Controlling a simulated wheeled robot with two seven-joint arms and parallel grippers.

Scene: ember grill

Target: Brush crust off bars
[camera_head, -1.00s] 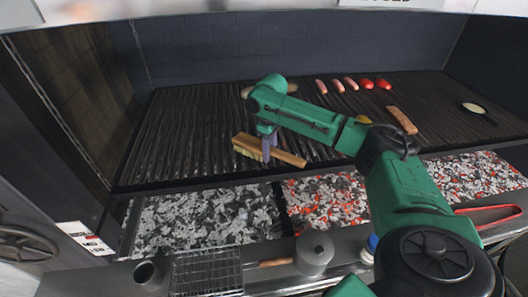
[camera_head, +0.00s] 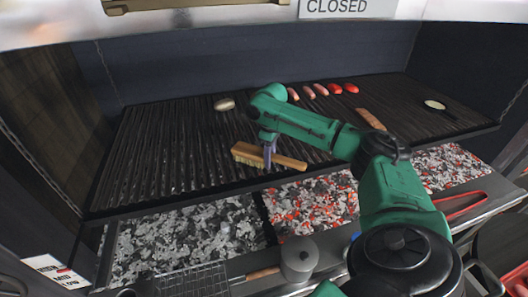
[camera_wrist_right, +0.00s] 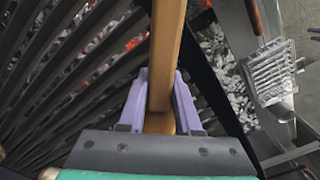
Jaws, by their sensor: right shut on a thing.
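A wooden brush (camera_head: 290,162) with pale bristles at its left end is in the head view, over the front part of the grill bars (camera_head: 160,160). My right gripper (camera_head: 268,155) comes down on it from above and is shut on its wooden handle. In the right wrist view the handle (camera_wrist_right: 167,50) runs up between the purple fingers of the gripper (camera_wrist_right: 160,105). I cannot tell whether the bristles touch the bars. Dark marks show on the bars at the left, but I cannot make out crust clearly. My left gripper is not in view.
Sausages (camera_head: 322,90), red items (camera_head: 351,88), a pale bun-like item (camera_head: 224,104) and a brown piece (camera_head: 371,118) lie on the grill. Coals (camera_head: 310,200) glow below the front edge. A metal pot (camera_head: 298,258) and a wire basket (camera_head: 190,282) sit in front. The left bars are clear.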

